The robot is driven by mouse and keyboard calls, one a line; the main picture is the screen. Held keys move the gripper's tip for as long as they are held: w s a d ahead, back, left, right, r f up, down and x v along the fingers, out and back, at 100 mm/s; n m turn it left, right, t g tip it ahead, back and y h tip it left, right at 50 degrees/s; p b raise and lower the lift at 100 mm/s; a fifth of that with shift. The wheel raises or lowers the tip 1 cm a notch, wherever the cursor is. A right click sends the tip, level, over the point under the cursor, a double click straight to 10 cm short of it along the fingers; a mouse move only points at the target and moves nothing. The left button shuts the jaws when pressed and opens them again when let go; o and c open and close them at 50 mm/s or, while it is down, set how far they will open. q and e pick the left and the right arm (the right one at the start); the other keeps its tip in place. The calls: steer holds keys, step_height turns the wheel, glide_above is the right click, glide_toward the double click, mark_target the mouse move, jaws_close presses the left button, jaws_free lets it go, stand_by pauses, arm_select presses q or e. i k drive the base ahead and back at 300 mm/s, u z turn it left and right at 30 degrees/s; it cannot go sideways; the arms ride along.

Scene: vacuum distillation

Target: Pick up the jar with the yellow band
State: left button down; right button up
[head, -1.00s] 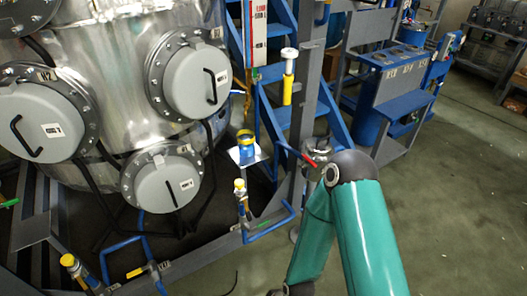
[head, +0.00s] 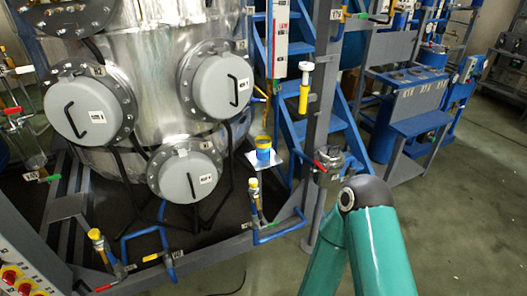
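A small blue jar with a yellow band (head: 263,145) stands upright on a small white plate (head: 276,160) beside the steel vessel, near the middle of the head view. My teal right arm comes in at the lower right, with its bent elbow joint uppermost; its gripper is out of the picture. My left arm and gripper do not show. Nothing of mine touches the jar.
A large steel vessel (head: 150,110) with round grey hatches fills the left. A grey post (head: 322,95) with a red-handled valve (head: 328,163) rises right of the jar. Yellow-capped valves (head: 254,195) and blue pipes lie below. Open floor (head: 460,180) is at right.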

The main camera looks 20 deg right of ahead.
mark_target(263, 148)
steer(key=u, duration=0.05)
steer(key=i, duration=0.9)
steer(key=z, duration=0.05)
